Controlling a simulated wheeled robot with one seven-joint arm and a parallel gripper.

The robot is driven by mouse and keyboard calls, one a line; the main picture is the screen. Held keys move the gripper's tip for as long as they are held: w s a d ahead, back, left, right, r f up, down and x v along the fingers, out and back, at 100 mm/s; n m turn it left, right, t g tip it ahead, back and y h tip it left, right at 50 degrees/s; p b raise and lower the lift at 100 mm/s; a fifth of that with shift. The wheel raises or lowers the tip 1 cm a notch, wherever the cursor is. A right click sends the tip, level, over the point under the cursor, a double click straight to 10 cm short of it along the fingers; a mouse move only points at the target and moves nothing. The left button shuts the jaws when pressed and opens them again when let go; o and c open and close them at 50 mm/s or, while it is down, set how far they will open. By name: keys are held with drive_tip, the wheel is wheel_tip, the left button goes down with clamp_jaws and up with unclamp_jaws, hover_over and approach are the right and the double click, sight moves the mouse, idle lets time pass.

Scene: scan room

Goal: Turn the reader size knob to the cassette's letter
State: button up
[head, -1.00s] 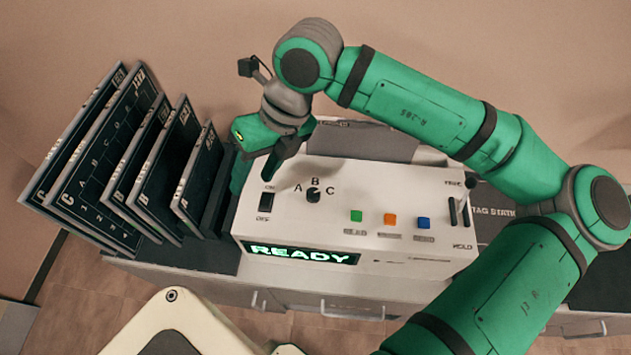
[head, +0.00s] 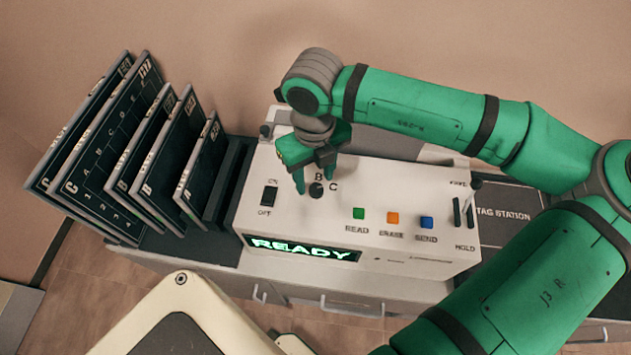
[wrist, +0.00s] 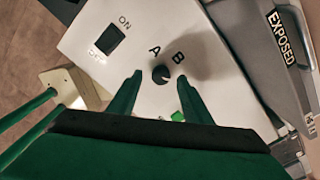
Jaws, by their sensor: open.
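The white reader (head: 400,185) stands on the counter and its display reads READY. Its small dark size knob (head: 316,190) sits among printed letters; B and C show in the head view, A and B in the wrist view. A small light mark shows on the knob (wrist: 160,74), but I cannot tell surely which letter it points to. My gripper (head: 315,181) is open over the knob. In the wrist view my gripper (wrist: 160,76) has one finger on each side of the knob, with gaps. Which cassette is meant is not clear.
Several dark cassettes (head: 100,160) lettered C, B and others lean in a rack at left. An ON/OFF switch (head: 268,196), coloured buttons (head: 392,218) and a lever (head: 470,205) are on the reader. A grey bin labelled EXPOSED (wrist: 250,50) shows in the wrist view.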

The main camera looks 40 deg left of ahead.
sight(317, 188)
drive_tip(key=shift+w+d+f, duration=0.1)
drive_tip(key=shift+d+f, duration=0.05)
drive_tip(key=shift+f, duration=1.4)
drive_tip(key=c, duration=1.1)
drive_tip(key=shift+o, duration=0.2)
